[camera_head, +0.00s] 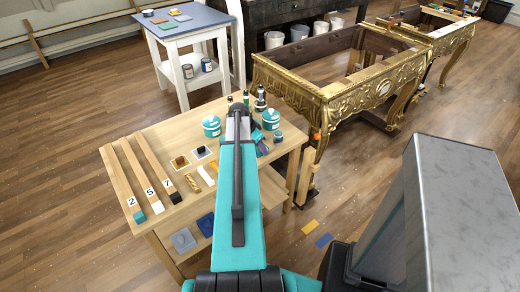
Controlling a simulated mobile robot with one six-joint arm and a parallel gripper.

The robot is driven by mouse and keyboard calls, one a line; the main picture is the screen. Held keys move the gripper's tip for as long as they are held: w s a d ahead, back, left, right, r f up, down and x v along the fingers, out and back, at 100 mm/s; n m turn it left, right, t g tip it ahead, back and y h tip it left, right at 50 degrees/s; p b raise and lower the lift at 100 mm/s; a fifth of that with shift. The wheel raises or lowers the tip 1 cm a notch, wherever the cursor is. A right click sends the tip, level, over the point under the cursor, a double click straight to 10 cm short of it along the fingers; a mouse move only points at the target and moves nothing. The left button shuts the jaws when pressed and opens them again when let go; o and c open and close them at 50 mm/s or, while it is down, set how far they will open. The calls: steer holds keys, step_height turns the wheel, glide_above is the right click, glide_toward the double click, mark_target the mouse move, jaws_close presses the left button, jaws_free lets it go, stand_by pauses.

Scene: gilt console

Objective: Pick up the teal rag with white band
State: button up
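My teal arm reaches over the table from the front. My gripper (238,110) is at its far end, above the back part of the table, seen from behind. Its fingers are hidden or too small to read.
Numbered wooden strips (130,182) lie at the left. A gilt console (345,88) stands at the back right, a white side table (178,70) at the back left.

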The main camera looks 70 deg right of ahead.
steer(key=shift+r, duration=0.1)
steer(key=shift+r, duration=0.75)
steer(key=shift+r+b, duration=0.4)
steer(key=shift+r, duration=0.4)
steer(key=s+a+r, duration=0.1)
steer(key=s+a, duration=0.2)
steer(key=a, duration=0.7)
steer(key=shift+a+r+p, duration=0.3)
steer(key=shift+a+p, duration=0.1)
steer(key=shift+a+p, duration=0.1)
steer(key=shift+p, duration=0.25)
steer(key=a+p, duration=0.1)
steer(key=p, duration=0.3)
steer(key=a+p, duration=0.1)
steer(key=p, duration=0.2)
steer(key=shift+s+a+r+p, duration=0.15)
steer(key=shift+s+p, duration=0.1)
steer(key=shift+p, duration=0.15)
